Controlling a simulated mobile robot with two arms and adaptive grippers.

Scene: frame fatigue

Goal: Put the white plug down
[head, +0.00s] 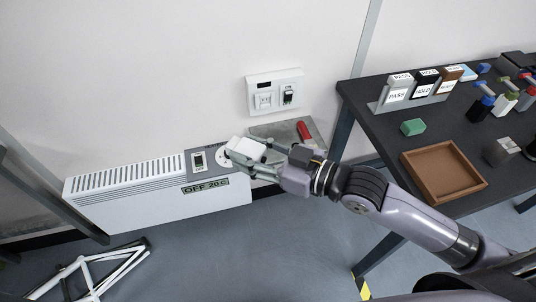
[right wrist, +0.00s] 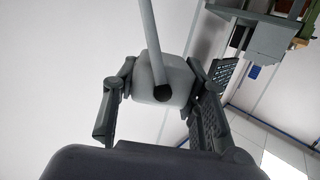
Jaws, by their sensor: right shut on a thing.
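The white plug (head: 248,150) is in my right gripper (head: 262,156), above the right end of the white heater in the head view. In the right wrist view the plug (right wrist: 172,84) sits between both fingers of my right gripper (right wrist: 165,85), with its pale cord running up toward the top of the picture. The gripper is shut on it. A small grey shelf (head: 280,132) lies just behind and to the right of the gripper; I cannot tell whether the plug touches anything below. My left gripper is not in view.
A wall socket panel (head: 275,91) is above the shelf. A red object (head: 304,130) lies on the shelf. The white heater (head: 130,190) reads "OFF 20 C". A dark table (head: 385,140) at right holds a brown tray (head: 443,198), a green block (head: 413,127) and label cards (head: 398,88).

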